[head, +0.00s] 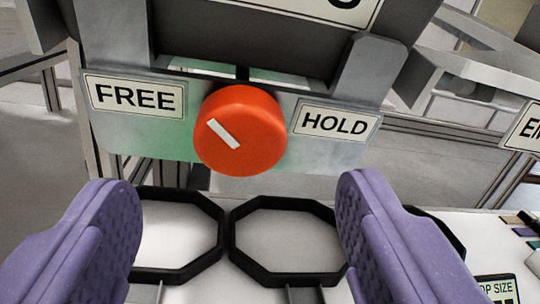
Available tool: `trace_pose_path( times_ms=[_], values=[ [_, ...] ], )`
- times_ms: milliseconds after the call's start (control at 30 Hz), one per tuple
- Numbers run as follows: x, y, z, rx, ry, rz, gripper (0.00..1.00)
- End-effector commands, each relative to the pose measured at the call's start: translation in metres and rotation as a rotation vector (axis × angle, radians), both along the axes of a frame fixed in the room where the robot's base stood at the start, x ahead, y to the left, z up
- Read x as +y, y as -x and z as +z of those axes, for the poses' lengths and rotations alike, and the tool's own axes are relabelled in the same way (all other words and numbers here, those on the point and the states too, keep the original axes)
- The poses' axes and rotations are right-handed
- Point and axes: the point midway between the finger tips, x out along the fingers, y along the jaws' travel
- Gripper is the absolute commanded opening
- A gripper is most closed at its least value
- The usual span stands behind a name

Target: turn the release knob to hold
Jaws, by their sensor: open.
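The release knob (255,125) is a round orange-red knob on a grey metal plate, in the upper middle of the head view. Its white pointer mark slants up and to the left, toward the FREE label (135,97). The HOLD label (336,122) is on the plate to the right of the knob. My gripper (245,215) is open, with two purple ridged finger pads at the lower left and lower right. The knob lies beyond and above the gap between the fingertips, and neither finger appears to touch it. Nothing is between the pads.
Black octagonal frames (286,203) lie on a white surface below the knob. Grey metal uprights (372,70) stand behind the plate's right side. Another sign, partly cut off, is at the right edge. A size label (497,289) is at the lower right.

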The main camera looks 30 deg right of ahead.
Motion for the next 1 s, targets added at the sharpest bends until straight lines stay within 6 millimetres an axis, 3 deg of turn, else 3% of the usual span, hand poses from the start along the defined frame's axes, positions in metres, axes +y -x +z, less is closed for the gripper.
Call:
trace_pose_path(
  times_ms=[100,300,600,867,1000],
  values=[
    [-0.008,-0.021,0.001,-0.003,-0.002,-0.003,0.74],
    [-0.016,-0.044,0.0,-0.001,-0.002,-0.001,0.74],
    [-0.017,-0.048,0.0,0.0,-0.002,0.0,0.74],
    [-0.018,-0.048,0.0,-0.001,-0.002,0.0,0.18],
    [-0.018,-0.048,0.0,-0.002,-0.006,0.001,0.18]
  ],
)
